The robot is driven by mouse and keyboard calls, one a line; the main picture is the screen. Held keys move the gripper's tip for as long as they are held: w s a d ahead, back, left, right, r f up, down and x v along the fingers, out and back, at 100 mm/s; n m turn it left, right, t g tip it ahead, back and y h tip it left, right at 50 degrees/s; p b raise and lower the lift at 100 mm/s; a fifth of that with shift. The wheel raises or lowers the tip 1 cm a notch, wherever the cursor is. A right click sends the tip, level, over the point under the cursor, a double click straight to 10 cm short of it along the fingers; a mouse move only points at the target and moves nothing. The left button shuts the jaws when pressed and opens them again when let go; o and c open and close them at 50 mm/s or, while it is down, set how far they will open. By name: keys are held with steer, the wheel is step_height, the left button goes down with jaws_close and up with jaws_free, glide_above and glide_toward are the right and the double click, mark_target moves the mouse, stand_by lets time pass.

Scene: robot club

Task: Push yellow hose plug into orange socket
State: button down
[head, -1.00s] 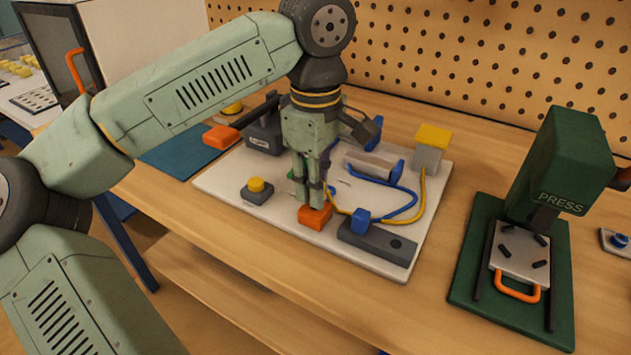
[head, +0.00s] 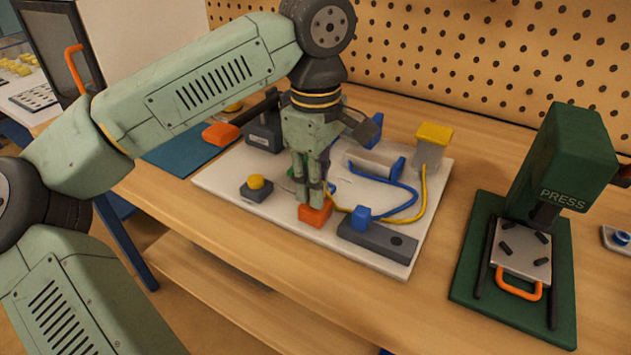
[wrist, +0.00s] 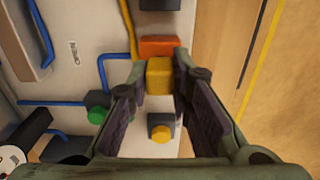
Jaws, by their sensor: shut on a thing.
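My gripper (head: 314,197) points down over the orange socket (head: 315,216) on the pale board. In the wrist view the yellow plug (wrist: 159,77) sits between the two fingertips of my gripper (wrist: 159,85), which are shut on it. The orange socket (wrist: 159,46) shows right beyond the plug and lines up with it. The two look very close; I cannot tell whether they touch or how far the plug is in. The yellow hose (wrist: 128,28) runs beside the socket. In the head view my fingers hide the plug.
A blue plug (head: 361,217) stands at a dark grey block (head: 377,242) right of the socket. A yellow button (head: 256,182) lies to the left. A yellow-topped post (head: 434,135) stands behind right. The green press (head: 568,160) is farther right, with bare table between.

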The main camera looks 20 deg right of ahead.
steer(key=shift+f+b, duration=0.4)
steer(key=shift+f, duration=0.1)
stand_by(0.6)
steer(key=c, duration=1.6)
jaws_free()
steer(key=shift+r, duration=0.1)
steer(key=shift+r+p, duration=2.1)
steer(key=shift+r, duration=0.6)
steer(key=shift+o, duration=0.4)
steer(key=o, duration=0.5)
steer(key=shift+c, duration=0.2)
